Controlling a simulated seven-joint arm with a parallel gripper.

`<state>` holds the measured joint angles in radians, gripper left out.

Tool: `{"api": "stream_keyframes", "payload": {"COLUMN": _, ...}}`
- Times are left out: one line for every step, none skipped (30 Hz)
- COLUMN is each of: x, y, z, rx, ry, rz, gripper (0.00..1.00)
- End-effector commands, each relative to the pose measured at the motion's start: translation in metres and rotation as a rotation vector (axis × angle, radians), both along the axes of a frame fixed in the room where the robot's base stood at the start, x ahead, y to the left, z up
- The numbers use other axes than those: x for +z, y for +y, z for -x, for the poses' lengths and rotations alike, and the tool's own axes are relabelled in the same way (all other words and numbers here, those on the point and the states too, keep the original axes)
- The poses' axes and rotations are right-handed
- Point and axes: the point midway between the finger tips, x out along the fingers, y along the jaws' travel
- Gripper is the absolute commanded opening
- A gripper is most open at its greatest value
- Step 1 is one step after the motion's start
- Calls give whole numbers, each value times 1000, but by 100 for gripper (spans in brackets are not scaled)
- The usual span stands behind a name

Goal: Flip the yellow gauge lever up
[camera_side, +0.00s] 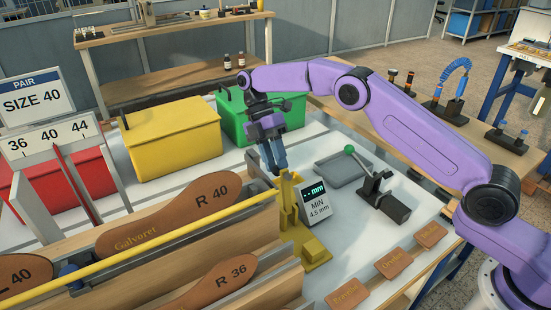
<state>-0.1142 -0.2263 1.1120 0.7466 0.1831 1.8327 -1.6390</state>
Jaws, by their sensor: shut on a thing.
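The yellow gauge (318,250) stands on the white table, on a yellow foot, right of the sole rack. Its yellow lever (289,187) shows at the top of the gauge, just below my fingertips. My gripper (275,172) points down from above and is shut at the lever's upper end; the fingers hide part of it. The lever's exact angle is hard to tell. A small display (316,201) beside it reads dashes and "mm" over "MIN 4.5 mm".
A rack holds brown soles, one marked R 40 (160,213). Yellow (170,140), green (290,112) and red bins stand behind. A grey tray (343,168) and a green-knobbed hand press (380,190) stand to the right. Leather tags (394,263) lie at the front right.

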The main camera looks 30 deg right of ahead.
Motion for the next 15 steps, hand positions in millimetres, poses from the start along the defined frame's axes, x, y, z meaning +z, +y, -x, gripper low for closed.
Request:
{"api": "stream_keyframes", "payload": {"x": -33, "y": 4, "z": -4, "rx": 3, "ry": -33, "rz": 5, "gripper": 0}}
{"api": "stream_keyframes", "payload": {"x": -33, "y": 4, "z": -4, "rx": 2, "ry": -33, "rz": 5, "gripper": 0}}
{"api": "stream_keyframes", "payload": {"x": -33, "y": 4, "z": -4, "rx": 2, "ry": -33, "rz": 5, "gripper": 0}}
{"api": "stream_keyframes", "payload": {"x": -33, "y": 4, "z": -4, "rx": 2, "ry": -34, "rz": 5, "gripper": 35}}
{"api": "stream_keyframes", "payload": {"x": -33, "y": 4, "z": -4, "rx": 2, "ry": -33, "rz": 5, "gripper": 45}}
{"api": "stream_keyframes", "payload": {"x": -33, "y": 4, "z": -4, "rx": 2, "ry": -34, "rz": 5, "gripper": 54}}
{"api": "stream_keyframes", "payload": {"x": -33, "y": 4, "z": -4, "rx": 2, "ry": -34, "rz": 5, "gripper": 54}}
{"api": "stream_keyframes", "payload": {"x": -33, "y": 4, "z": -4, "rx": 2, "ry": -34, "rz": 5, "gripper": 54}}
{"api": "stream_keyframes", "payload": {"x": -33, "y": 4, "z": -4, "rx": 2, "ry": -34, "rz": 5, "gripper": 54}}
{"api": "stream_keyframes", "payload": {"x": -33, "y": 4, "z": -4, "rx": 2, "ry": -34, "rz": 5, "gripper": 54}}
{"api": "stream_keyframes", "payload": {"x": -33, "y": 4, "z": -4, "rx": 1, "ry": -33, "rz": 5, "gripper": 54}}
{"api": "stream_keyframes", "payload": {"x": -33, "y": 4, "z": -4, "rx": 1, "ry": -33, "rz": 5, "gripper": 54}}
{"api": "stream_keyframes", "payload": {"x": -33, "y": 4, "z": -4, "rx": 1, "ry": -33, "rz": 5, "gripper": 54}}
{"api": "stream_keyframes", "payload": {"x": -32, "y": 4, "z": -4, "rx": 1, "ry": -34, "rz": 4, "gripper": 54}}
{"api": "stream_keyframes", "payload": {"x": -30, "y": 4, "z": -5, "rx": 1, "ry": -36, "rz": 3, "gripper": 54}}
